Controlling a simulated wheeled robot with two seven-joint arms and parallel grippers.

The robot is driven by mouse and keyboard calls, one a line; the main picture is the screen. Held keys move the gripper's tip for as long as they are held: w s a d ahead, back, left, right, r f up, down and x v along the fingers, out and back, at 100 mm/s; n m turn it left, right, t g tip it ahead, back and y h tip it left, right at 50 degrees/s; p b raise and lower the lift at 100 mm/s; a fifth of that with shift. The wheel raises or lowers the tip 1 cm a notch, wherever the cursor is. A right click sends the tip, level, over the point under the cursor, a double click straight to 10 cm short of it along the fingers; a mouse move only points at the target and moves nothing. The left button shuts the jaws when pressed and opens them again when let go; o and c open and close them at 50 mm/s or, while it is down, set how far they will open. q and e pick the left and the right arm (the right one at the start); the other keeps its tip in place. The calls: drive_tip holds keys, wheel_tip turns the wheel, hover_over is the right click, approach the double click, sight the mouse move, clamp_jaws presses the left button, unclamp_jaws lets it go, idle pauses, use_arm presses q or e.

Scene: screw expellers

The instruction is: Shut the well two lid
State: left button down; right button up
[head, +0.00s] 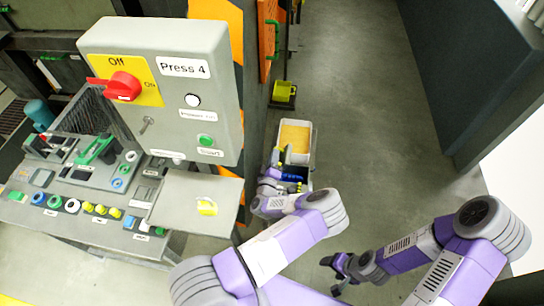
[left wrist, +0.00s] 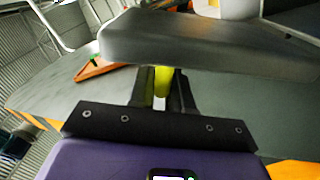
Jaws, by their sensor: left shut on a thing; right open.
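My left gripper (head: 278,186) is beyond the control panel, beside a pale open container with yellow-orange contents (head: 294,136). In the left wrist view my left gripper (left wrist: 160,90) is shut on a yellow-green bar (left wrist: 163,78), just below the edge of a thick grey slab (left wrist: 205,45). I cannot tell whether the slab is the well two lid, as no label for it is readable. My right gripper (head: 341,268) is open and empty over the floor.
A grey box marked Press 4 (head: 187,67), with a red switch (head: 122,86), stands above the control panel (head: 50,206) and its several buttons. A yellow-green object (head: 284,91) is farther back. Grey floor (head: 358,90) is clear to the right, up to a dark block (head: 455,60).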

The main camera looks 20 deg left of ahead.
use_arm(q)
drive_tip(key=shift+s+f, duration=0.1)
drive_tip(key=shift+f, duration=0.1)
drive_tip(key=c, duration=1.2)
unclamp_jaws()
drive_tip(key=shift+o, duration=0.4)
drive_tip(key=shift+r, duration=0.1)
drive_tip(key=p+v, duration=0.1)
drive_tip(key=v, duration=0.6)
drive_tip(key=shift+s, duration=0.25)
